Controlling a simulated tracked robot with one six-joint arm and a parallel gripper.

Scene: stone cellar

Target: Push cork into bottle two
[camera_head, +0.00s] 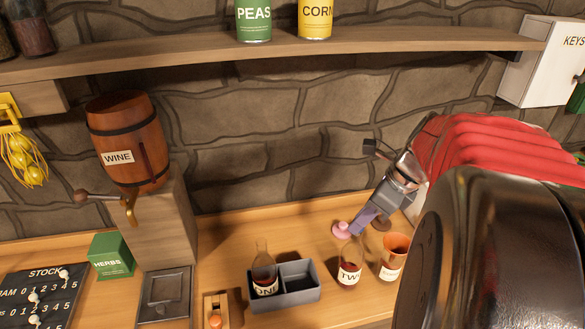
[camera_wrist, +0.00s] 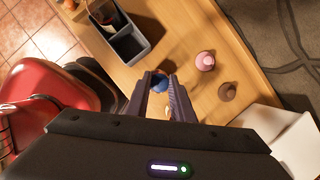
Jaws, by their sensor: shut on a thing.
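Bottle two (camera_head: 349,272), clear glass with dark red contents and a "TWO" label, stands upright on the wooden bench. My gripper (camera_head: 358,230) comes down at a slant from the right, with its fingertips just above the bottle's neck. In the wrist view the fingers are closed on a small rounded blue thing (camera_wrist: 160,82), which looks like the cork. The head view does not show it clearly, so I cannot tell whether it touches the bottle mouth.
Bottle one (camera_head: 264,278) stands in a grey divided tray (camera_head: 299,287); its right compartment is empty. A pink stopper-like piece (camera_wrist: 205,61) and a brown one (camera_wrist: 227,91) lie behind. A wine barrel (camera_head: 127,135) stands left.

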